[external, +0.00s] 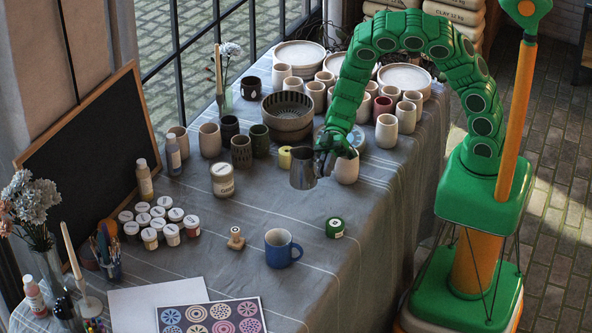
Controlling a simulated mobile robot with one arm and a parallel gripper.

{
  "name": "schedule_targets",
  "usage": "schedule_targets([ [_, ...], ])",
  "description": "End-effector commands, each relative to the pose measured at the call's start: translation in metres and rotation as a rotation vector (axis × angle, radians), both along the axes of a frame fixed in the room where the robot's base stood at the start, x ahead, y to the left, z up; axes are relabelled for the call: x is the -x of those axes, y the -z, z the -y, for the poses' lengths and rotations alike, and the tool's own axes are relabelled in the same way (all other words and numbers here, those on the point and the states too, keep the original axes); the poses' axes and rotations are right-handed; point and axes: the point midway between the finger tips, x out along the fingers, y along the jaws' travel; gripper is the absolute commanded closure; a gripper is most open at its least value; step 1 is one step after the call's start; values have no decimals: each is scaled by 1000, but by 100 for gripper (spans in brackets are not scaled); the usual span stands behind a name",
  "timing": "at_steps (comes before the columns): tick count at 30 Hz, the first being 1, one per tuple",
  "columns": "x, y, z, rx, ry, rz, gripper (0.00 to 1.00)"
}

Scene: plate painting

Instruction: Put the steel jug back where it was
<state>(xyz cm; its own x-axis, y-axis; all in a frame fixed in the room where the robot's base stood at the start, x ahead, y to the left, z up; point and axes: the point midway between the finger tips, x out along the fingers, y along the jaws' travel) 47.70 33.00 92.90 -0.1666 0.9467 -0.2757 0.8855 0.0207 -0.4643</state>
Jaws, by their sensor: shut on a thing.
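The steel jug (303,170) is a small grey metal vessel near the middle of the external view. My gripper (324,160) is shut on it at its right side and holds it upright. The jug appears to be above the cloth, but the height of its base is hard to judge. My green arm arches over the table from the right. The gripper's fingers are small and partly dark here. A yellow cup (285,158) shows just behind the jug's left side.
Pale cups, a dark bowl (287,125) and plates crowd the table's back. A pale cup (346,170) stands right of the jug. A blue mug (281,249), a green pot (334,228) and a wooden stamp (236,238) stand in front. Grey cloth (265,205) is clear between.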

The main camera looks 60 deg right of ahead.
Motion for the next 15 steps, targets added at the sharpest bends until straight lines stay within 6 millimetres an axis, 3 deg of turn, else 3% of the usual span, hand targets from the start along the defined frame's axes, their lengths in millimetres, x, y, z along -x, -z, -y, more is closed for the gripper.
schedule_targets([
  [6,-22,12,-15,-1,0,2,100],
  [15,-37,36,-26,-3,0,-3,100],
])
